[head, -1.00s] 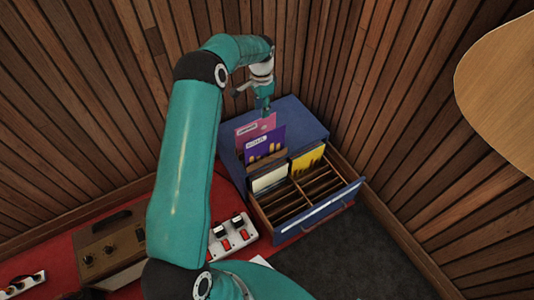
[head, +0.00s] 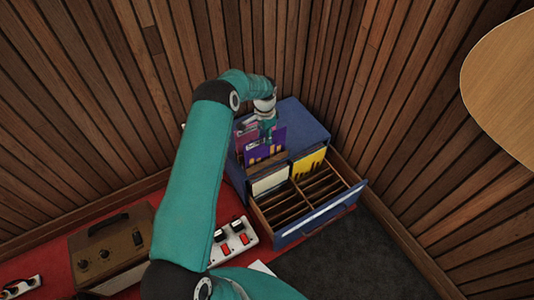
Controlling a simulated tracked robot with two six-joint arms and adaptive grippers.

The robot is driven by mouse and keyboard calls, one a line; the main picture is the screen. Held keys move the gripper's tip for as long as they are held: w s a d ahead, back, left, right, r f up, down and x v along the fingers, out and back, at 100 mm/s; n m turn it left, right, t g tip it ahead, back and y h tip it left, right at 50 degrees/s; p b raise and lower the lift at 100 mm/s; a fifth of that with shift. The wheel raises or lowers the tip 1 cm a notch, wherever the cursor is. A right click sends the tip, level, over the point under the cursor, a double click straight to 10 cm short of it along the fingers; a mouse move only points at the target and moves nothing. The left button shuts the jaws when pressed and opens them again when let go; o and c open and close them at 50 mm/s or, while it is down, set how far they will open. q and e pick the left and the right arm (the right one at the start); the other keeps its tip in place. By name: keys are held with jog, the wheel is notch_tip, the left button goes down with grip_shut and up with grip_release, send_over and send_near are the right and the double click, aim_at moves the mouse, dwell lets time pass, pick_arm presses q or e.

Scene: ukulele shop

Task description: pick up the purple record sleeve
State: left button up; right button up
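The purple record sleeve (head: 262,153) stands upright at the back left of an open blue record drawer box (head: 304,122), with yellow shapes on its front. A pink sleeve (head: 243,142) shows behind it, partly hidden. My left gripper (head: 268,134) points down at the purple sleeve's top edge and overlaps it in the head view. The fingers are small here, so I cannot tell whether they are open, shut, or touching the sleeve. My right gripper is not in view.
The drawer also holds a yellow sleeve (head: 309,160) and a cream one (head: 270,181); its front slots are empty. A white switch strip (head: 233,240) and a brown amplifier (head: 110,248) are on the red surface (head: 60,226). Slatted wooden walls enclose the corner.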

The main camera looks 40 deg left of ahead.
pick_arm(q)
jog(key=shift+f, duration=0.6)
grip_shut()
jog(key=shift+r, duration=0.2)
